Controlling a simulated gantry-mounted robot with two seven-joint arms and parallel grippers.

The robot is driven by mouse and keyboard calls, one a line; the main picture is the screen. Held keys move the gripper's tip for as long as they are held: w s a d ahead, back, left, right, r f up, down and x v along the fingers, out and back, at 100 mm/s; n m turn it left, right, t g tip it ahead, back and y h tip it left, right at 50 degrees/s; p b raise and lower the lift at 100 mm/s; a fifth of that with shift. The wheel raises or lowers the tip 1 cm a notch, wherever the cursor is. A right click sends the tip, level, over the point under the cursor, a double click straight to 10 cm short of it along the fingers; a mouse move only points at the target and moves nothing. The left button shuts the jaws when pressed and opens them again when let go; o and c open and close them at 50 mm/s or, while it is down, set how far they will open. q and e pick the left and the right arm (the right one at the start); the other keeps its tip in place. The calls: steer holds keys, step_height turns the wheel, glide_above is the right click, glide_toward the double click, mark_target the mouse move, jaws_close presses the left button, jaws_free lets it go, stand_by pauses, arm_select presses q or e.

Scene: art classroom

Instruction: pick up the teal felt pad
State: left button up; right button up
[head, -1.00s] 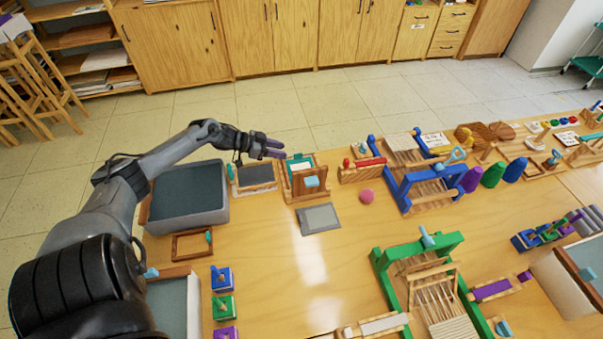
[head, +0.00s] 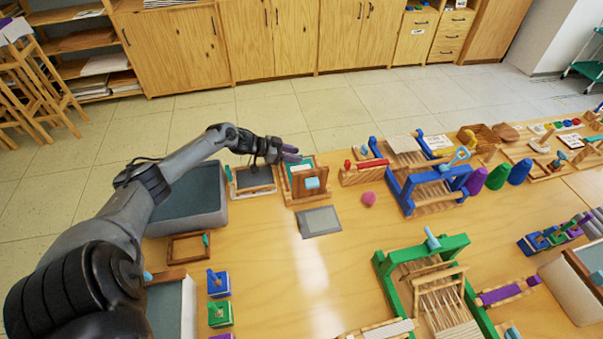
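A teal sheet (head: 304,164), which looks like the felt pad, shows at the top of a small wooden holder (head: 309,194) with a light blue block on its front. Only its upper part is visible; white material lies beside it. My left gripper (head: 291,154) is just above and behind the holder's left edge, its dark purple fingers pointing right. The fingers show as two separate prongs with a narrow gap and nothing visible between them. Whether they touch the sheet cannot be told. My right gripper is not in view.
A wooden frame (head: 254,191) stands left of the holder, beside a large grey bin (head: 187,225). A grey flat plate (head: 320,222) and a pink ball (head: 369,199) lie in front and right. A blue loom frame (head: 405,195) stands further right. Bare table lies around the plate.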

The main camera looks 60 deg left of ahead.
arm_select(q)
jaws_close()
